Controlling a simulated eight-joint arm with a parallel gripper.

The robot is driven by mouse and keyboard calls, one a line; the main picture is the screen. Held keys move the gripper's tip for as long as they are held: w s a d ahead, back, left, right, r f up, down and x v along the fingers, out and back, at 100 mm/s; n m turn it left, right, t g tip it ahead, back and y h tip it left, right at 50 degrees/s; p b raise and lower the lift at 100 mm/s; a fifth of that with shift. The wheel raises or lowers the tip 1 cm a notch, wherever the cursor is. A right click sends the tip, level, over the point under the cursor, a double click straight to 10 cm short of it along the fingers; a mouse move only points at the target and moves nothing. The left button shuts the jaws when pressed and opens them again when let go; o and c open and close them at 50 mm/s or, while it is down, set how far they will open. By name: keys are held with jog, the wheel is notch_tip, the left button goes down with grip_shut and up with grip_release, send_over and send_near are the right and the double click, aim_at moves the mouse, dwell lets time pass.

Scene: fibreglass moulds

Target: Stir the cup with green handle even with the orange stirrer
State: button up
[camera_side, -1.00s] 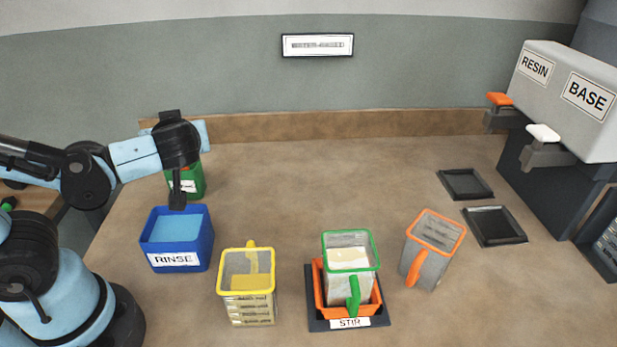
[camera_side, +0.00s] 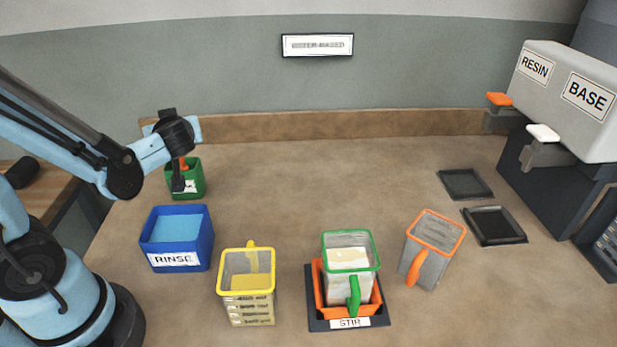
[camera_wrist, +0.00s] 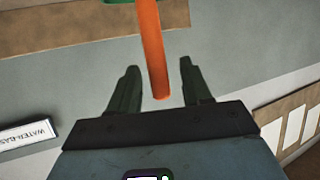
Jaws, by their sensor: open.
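The orange stirrer (camera_wrist: 152,50) stands in a green holder (camera_side: 196,186) at the back left; its top also shows in the side view (camera_side: 183,163). My gripper (camera_side: 179,187) is at the holder, in front of it in the side view. In the wrist view my gripper (camera_wrist: 158,85) is open, and the stirrer's end appears between its two fingers without visible contact. The cup with green handle (camera_side: 349,262) stands upright in an orange cradle (camera_side: 319,291) on the STIR pad (camera_side: 381,318). It holds pale cream contents. The stirrer's lower end is hidden in the holder.
A blue RINSE tub (camera_side: 178,245) with light blue liquid stands in front of the holder. A yellow-rimmed cup (camera_side: 247,290) and an orange-rimmed cup (camera_side: 433,248) flank the STIR pad. A RESIN/BASE dispenser (camera_side: 573,105) is at the right. The table's middle back is clear.

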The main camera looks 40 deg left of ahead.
jog(key=shift+x, duration=0.95)
grip_shut()
notch_tip(320, 180, up, 11)
dwell(0.9)
